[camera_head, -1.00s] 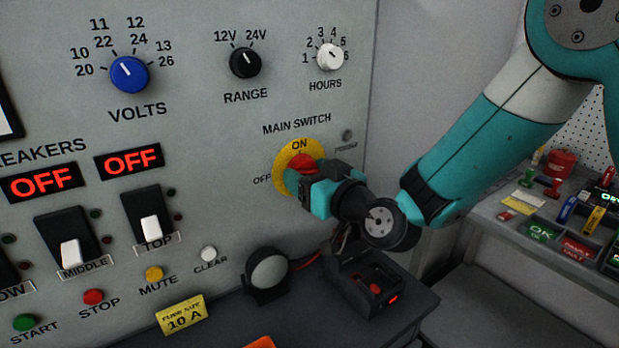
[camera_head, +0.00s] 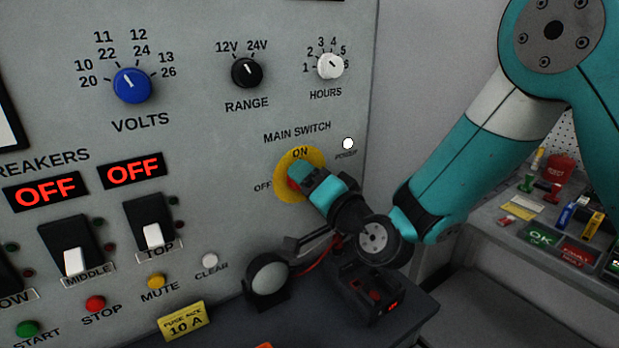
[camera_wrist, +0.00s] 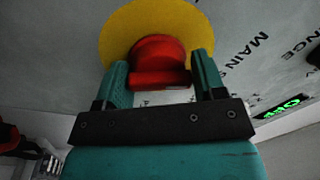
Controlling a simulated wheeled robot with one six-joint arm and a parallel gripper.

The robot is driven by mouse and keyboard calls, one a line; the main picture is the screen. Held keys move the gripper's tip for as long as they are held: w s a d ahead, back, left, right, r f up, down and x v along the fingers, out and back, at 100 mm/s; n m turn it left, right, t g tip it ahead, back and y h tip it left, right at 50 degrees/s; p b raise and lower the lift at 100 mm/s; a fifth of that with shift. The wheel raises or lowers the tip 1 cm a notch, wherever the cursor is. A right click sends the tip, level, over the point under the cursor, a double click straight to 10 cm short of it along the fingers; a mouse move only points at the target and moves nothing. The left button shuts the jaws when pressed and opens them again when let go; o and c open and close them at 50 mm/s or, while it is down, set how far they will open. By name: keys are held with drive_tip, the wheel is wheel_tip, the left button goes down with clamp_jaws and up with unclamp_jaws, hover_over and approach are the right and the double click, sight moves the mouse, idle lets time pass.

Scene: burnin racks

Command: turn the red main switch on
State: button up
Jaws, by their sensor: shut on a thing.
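The red main switch (camera_head: 294,176) sits on a round yellow plate (camera_head: 286,187) marked ON at the top and OFF at the left. My gripper (camera_head: 308,178) is at the switch and hides much of it. In the wrist view the red knob (camera_wrist: 158,62) lies between the two teal fingers of my gripper (camera_wrist: 162,80), which are shut on it. The yellow plate (camera_wrist: 120,35) shows behind the knob. The POWER lamp (camera_head: 348,143) at the plate's upper right is lit white. The knob's exact pointing direction is hidden in the head view.
The panel also bears the blue VOLTS knob (camera_head: 133,85), the black RANGE knob (camera_head: 246,72) and the white HOURS knob (camera_head: 330,66). Two breaker displays (camera_head: 45,193) read OFF. A round grey-faced part (camera_head: 269,278) and a dark box (camera_head: 375,290) stand below my gripper.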

drive_tip(key=m, duration=0.2)
drive_tip(key=m+p, duration=0.1)
drive_tip(key=shift+w+d+m, duration=0.1)
drive_tip(key=shift+d+m, duration=0.1)
drive_tip(key=shift+m, duration=0.2)
drive_tip(key=shift+f+m+p, duration=0.1)
drive_tip(key=shift+m+p, duration=0.25)
drive_tip(key=shift+m, duration=0.15)
drive_tip(key=shift+a+f, duration=0.1)
drive_tip(key=shift+f, duration=0.05)
drive_tip(key=o, duration=0.7)
